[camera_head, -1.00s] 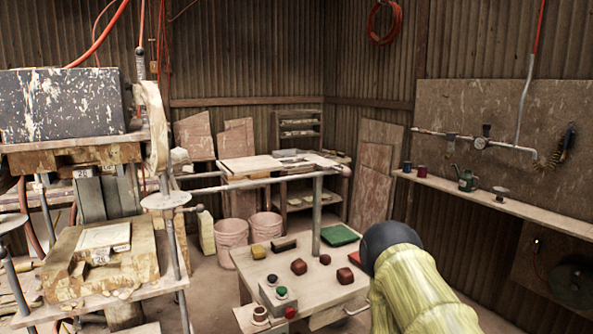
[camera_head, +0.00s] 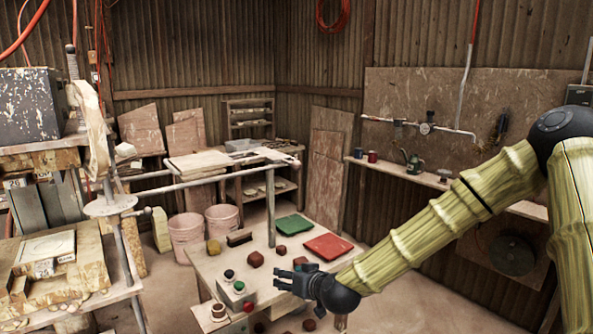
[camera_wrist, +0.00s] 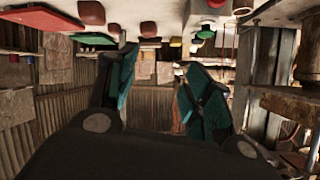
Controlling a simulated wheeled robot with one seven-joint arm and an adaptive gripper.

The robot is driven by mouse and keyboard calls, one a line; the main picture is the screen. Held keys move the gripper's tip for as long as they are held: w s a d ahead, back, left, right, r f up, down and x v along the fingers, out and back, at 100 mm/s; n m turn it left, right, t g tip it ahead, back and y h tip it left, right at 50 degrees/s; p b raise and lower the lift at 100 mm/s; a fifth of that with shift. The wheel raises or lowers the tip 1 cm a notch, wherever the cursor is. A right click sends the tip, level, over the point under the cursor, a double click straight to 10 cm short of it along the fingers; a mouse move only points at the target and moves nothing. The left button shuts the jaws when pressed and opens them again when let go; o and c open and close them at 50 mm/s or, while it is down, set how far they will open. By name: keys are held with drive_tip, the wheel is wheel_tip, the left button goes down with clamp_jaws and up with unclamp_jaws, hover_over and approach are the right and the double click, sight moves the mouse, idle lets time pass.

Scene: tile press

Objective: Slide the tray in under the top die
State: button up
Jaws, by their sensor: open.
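The press stands at the left of the head view. Its speckled dark block (camera_head: 28,108) sits above a stained top die (camera_head: 68,159). Below, a worn wooden lower block (camera_head: 82,253) carries a pale square piece (camera_head: 48,246) and small pale blocks. There is an open gap between the lower block and the top die. I cannot tell for sure which part is the tray. My gripper (camera_head: 283,279) is open and empty, over the work table and well right of the press. Its teal-padded fingers stand apart in the wrist view (camera_wrist: 155,92), with nothing between them.
The work table (camera_head: 209,264) holds a button box (camera_head: 237,292), a red mat (camera_head: 328,246), a green mat (camera_head: 293,226) and small dark-red blocks. Pink buckets (camera_head: 222,219) stand behind.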

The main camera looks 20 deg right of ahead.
drive_tip(key=w+d+r+t, duration=0.1)
drive_tip(key=w+d+r, duration=0.1)
drive_tip(key=r, duration=0.5)
drive_tip(key=w+d+r+t, duration=0.2)
drive_tip(key=r, duration=0.4)
drive_tip(key=t, duration=0.2)
approach(299, 167)
drive_tip(key=shift+m+h, duration=0.3)
drive_tip(key=shift+h, duration=0.1)
drive_tip(key=shift+w+a+f+p, duration=0.1)
drive_tip(key=shift+w+a+p, duration=0.4)
drive_tip(key=shift+w, duration=1.45)
drive_tip(key=shift+w+a+f+p, duration=0.1)
drive_tip(key=shift+w+a+p, duration=0.15)
drive_tip(key=shift+w+p, duration=1.1)
drive_tip(key=shift+w+a+p, duration=0.1)
drive_tip(key=shift+w+a, duration=0.25)
drive_tip(key=shift+w, duration=2.15)
drive_tip(key=shift+c, duration=0.2)
clamp_jaws()
